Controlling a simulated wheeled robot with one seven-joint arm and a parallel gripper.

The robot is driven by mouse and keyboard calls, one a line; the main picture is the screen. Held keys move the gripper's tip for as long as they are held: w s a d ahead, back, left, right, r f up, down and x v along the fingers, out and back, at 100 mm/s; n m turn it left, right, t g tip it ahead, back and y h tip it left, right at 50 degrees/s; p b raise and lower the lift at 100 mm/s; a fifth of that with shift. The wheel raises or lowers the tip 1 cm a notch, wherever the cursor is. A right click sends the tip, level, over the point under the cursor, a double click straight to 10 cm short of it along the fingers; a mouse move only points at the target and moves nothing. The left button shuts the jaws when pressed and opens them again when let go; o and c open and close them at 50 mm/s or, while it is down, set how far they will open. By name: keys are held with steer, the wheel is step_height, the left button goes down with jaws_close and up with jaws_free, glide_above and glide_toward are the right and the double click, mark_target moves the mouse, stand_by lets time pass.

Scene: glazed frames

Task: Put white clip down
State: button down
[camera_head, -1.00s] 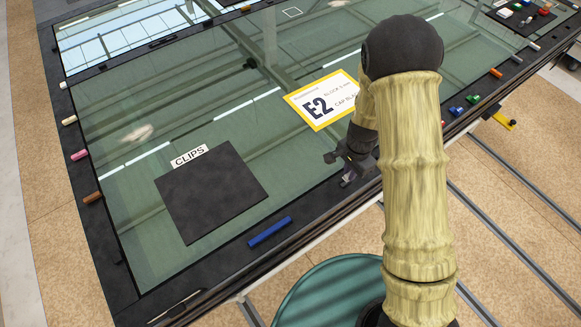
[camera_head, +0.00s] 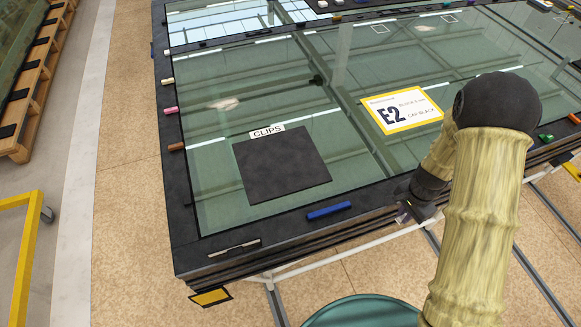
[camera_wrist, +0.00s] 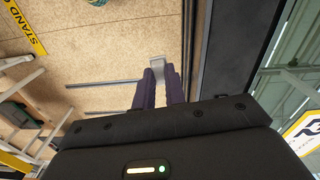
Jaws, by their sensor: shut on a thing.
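My gripper (camera_wrist: 160,90) is shut on a small whitish clip (camera_wrist: 158,66), which shows between the dark purple fingertips in the wrist view. In the head view my gripper (camera_head: 406,211) hangs by the near edge of the glazed frame, right of the blue clip, and the held clip is hard to make out. A dark square mat (camera_head: 286,173) with a CLIPS label (camera_head: 267,132) lies on the glass to the left of my gripper. The mat is bare.
A blue clip (camera_head: 329,211) and a grey strip (camera_head: 235,248) sit on the near dark border. White, pink (camera_head: 171,110) and brown (camera_head: 177,147) pieces sit along the left border. An E2 card (camera_head: 402,110) lies on the glass. Open floor is left of the frame.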

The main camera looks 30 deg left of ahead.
steer(key=d+f+n+b, duration=0.4)
steer(key=d+f+n, duration=0.2)
steer(key=d, duration=0.5)
step_height(320, 180, down, 3)
steer(key=shift+w+r, duration=0.15)
steer(key=shift+w, duration=0.3)
steer(key=shift+a, duration=0.1)
